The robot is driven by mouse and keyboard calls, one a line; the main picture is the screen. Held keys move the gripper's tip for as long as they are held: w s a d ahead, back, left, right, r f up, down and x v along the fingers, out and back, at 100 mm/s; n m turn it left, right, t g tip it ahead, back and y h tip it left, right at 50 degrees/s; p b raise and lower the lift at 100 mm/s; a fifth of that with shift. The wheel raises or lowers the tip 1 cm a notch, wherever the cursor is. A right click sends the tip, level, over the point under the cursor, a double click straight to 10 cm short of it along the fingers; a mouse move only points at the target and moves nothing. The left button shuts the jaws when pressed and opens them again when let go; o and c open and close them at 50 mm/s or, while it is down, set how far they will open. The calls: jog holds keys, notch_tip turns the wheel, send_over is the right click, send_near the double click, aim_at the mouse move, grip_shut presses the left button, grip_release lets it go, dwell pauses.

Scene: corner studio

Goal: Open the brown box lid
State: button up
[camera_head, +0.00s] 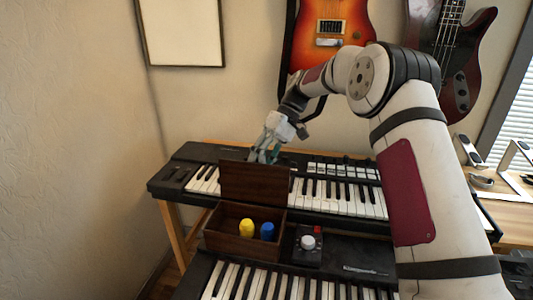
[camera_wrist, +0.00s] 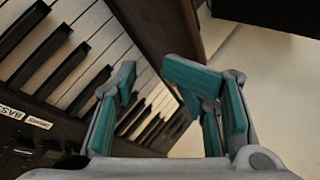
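The brown box (camera_head: 232,243) sits on the front keyboard, with a yellow object (camera_head: 246,228) and a blue object (camera_head: 268,231) visible inside. Its brown lid (camera_head: 252,184) stands up, roughly vertical, along the box's back edge. My gripper (camera_head: 265,156) is just behind and above the lid's top edge in the head view; whether it touches the lid is unclear. In the wrist view, my gripper (camera_wrist: 158,75) has its teal fingers spread with nothing between them. A dark brown panel, likely the lid (camera_wrist: 160,25), shows just beyond the fingertips.
The rear keyboard (camera_head: 340,197) lies under and around my gripper. The front keyboard (camera_head: 290,286) has a small device with a white knob (camera_head: 308,242) right of the box. Two guitars (camera_head: 330,30) hang on the wall behind my arm. A desk (camera_head: 515,205) is at right.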

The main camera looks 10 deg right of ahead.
jog(key=v, duration=1.1)
jog(key=shift+d+r, duration=0.2)
jog(key=shift+r, duration=0.1)
jog(key=shift+w, duration=0.1)
